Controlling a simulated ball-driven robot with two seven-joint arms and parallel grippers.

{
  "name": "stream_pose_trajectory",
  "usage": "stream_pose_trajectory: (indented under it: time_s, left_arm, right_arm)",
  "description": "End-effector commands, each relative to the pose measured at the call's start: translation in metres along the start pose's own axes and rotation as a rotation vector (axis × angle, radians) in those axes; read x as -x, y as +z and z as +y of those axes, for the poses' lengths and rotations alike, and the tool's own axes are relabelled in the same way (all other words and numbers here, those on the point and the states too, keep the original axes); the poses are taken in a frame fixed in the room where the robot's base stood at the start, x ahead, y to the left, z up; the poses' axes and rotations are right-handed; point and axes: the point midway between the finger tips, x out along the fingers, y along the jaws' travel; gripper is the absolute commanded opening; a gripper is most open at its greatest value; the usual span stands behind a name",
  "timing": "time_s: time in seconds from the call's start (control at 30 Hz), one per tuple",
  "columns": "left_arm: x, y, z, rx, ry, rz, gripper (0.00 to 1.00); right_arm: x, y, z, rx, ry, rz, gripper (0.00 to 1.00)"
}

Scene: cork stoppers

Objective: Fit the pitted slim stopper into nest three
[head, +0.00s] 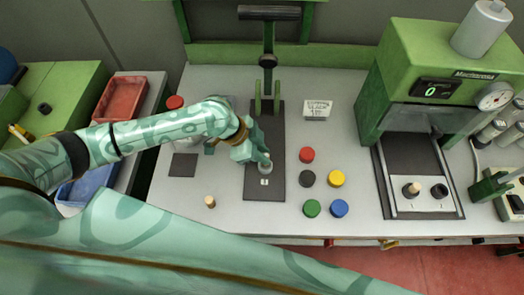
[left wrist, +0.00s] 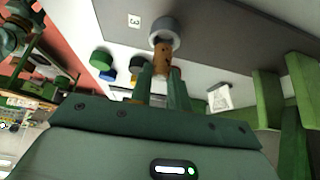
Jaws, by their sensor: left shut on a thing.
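The slim stopper (left wrist: 161,58) is brown cork with dark pits, and it shows between my left fingers in the left wrist view. My left gripper (head: 264,157) is shut on it, over the dark base plate (head: 263,115). Nest three is a grey ring (left wrist: 164,29) with a label reading 3 (left wrist: 133,20) beside it; in the head view the nest (head: 265,169) is mostly under my fingers. The stopper's far end is at the ring's opening; I cannot tell whether it is inside. My right gripper is not in view.
Coloured caps (head: 307,155) stand right of the plate. A pale stopper (head: 210,202) stands on the bench at front left. A green press (head: 420,60) stands right, with another stopper (head: 412,188) beneath. A green lever stand (head: 268,60) rises behind.

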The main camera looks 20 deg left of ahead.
Motion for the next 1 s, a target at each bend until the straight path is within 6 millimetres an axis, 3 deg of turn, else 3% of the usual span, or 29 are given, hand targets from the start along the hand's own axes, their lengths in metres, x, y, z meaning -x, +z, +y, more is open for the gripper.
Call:
stream_pose_trajectory:
  time_s: [1.0]
  left_arm:
    - [-0.0002, -0.0005, 0.0001, 0.0, 0.0, 0.0, 0.0]
  right_arm:
    - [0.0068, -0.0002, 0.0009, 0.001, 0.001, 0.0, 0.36]
